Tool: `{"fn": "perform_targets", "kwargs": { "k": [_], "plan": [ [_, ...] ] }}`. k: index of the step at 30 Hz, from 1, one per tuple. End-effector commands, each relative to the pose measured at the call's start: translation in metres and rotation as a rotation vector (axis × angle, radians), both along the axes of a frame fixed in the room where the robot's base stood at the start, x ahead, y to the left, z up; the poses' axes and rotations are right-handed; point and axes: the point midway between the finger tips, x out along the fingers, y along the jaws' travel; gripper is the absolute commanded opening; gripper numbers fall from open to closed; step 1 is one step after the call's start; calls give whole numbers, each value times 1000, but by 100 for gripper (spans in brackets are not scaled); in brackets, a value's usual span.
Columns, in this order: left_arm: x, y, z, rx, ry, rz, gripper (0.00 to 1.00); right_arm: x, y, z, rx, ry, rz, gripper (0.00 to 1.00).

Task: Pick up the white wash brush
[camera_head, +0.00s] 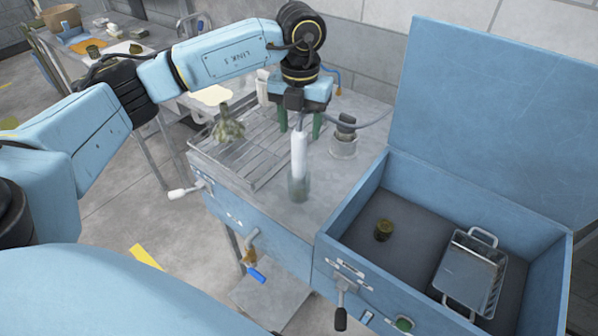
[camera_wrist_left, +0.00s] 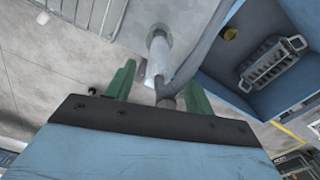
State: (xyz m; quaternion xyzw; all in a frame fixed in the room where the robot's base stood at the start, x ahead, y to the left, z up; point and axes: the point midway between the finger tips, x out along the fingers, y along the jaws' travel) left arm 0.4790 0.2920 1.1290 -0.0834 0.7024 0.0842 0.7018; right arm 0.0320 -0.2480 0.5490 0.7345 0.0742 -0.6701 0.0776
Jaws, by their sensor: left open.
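The white wash brush (camera_head: 299,158) stands upright near the front of the blue-sided metal bench, its translucent grey-green head (camera_head: 298,187) at the bottom. A grey hose runs from its upper end off to the right. My left gripper (camera_head: 300,125) points down over it, with its two green fingers apart on either side of the handle's top. In the left wrist view, the brush (camera_wrist_left: 158,58) lies between the open fingers of the gripper (camera_wrist_left: 159,83), with a gap to the left finger. Contact with the right finger cannot be told. My right gripper is out of view.
A wire rack (camera_head: 245,165) lies in the bench top left of the brush, with a green-brown bundle (camera_head: 229,128) above it. A grey fitting (camera_head: 344,140) stands to the right. The open blue bin (camera_head: 405,180) holds a wire basket (camera_head: 468,270) and a small brass part (camera_head: 383,230).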

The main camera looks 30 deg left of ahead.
Motion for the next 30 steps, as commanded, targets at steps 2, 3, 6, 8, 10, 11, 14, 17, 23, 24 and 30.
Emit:
{"fn": "perform_targets", "kwargs": {
  "k": [2, 3, 6, 8, 10, 11, 14, 17, 23, 24, 30],
  "plan": [
    [0, 0, -4, 1, 0, 0, 53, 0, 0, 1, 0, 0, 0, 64],
    [0, 0, -6, 1, 0, 0, 53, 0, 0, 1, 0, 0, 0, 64],
    [-2, 0, -17, 0, 3, 0, 53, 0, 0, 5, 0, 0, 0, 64],
    [-4, 0, -26, 0, 3, 0, 53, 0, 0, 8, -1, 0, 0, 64],
    [-5, 0, -37, 1, 2, -1, 53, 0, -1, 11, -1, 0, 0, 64],
    [-5, 0, -42, 1, 2, 0, 53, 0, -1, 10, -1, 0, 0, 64],
    [-4, 0, -52, -1, 1, -1, 53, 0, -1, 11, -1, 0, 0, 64],
    [-4, 0, -56, -1, -1, -2, 53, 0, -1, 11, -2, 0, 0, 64],
    [-4, 0, -57, -1, -1, -2, 52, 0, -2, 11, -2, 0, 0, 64],
    [-4, 0, -57, -1, -1, -2, 47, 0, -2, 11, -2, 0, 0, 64],
    [-4, 0, -56, -1, -1, -1, 20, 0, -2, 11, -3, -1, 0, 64]
  ]
}}
